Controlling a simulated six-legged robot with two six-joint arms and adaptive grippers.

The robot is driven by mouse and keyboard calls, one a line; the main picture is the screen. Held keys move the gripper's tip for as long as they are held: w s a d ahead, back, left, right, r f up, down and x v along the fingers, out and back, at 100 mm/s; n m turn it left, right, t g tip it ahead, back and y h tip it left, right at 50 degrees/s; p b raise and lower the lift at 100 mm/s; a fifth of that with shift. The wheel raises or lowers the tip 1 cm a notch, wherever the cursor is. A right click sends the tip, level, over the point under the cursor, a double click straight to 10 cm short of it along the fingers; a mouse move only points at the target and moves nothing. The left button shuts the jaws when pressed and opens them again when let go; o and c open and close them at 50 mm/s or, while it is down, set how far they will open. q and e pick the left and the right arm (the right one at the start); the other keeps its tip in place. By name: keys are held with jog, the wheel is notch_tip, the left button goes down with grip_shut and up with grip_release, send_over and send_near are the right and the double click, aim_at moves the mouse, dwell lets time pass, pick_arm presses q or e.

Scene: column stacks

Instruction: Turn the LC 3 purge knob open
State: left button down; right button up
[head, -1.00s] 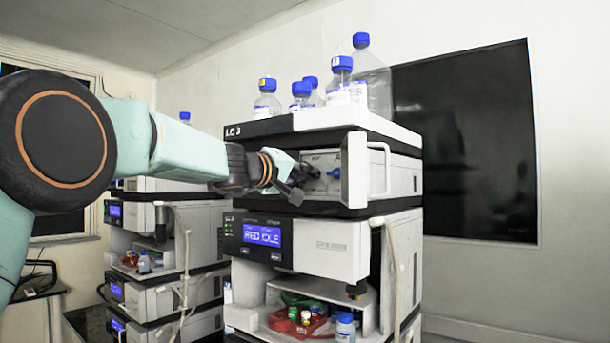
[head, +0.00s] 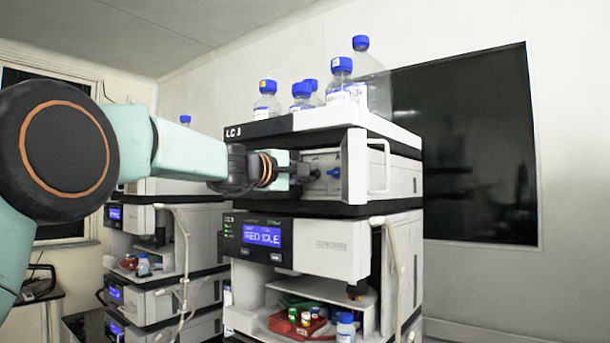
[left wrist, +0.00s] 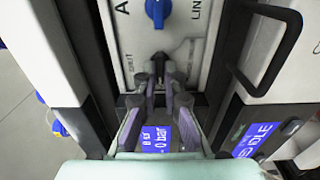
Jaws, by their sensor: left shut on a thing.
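The LC 3 stack (head: 335,247) stands in the middle of the head view, with its label on the top unit. My left gripper (head: 312,173) reaches in from the left to the recessed front panel of the pump unit (head: 402,178). In the left wrist view its two fingers (left wrist: 159,68) converge at the panel, shut on a small dark knob (left wrist: 159,57), which the fingers mostly hide. A blue knob (left wrist: 158,10) sits on the same panel, apart from the fingers; it also shows in the head view (head: 333,172). My right gripper is not in view.
Bottles with blue caps (head: 302,97) stand on top of the stack. A white handle (head: 380,167) juts out at the pump's right; it looks dark in the wrist view. A display (head: 262,235) reads IDLE below. Another stack (head: 160,250) stands behind left.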

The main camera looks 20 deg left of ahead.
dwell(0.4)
pick_arm(q)
jog(key=c, duration=1.5)
grip_release()
jog(key=shift+a, duration=0.1)
jog(key=shift+o, duration=0.2)
jog(key=shift+s, duration=0.1)
jog(key=v, duration=1.2)
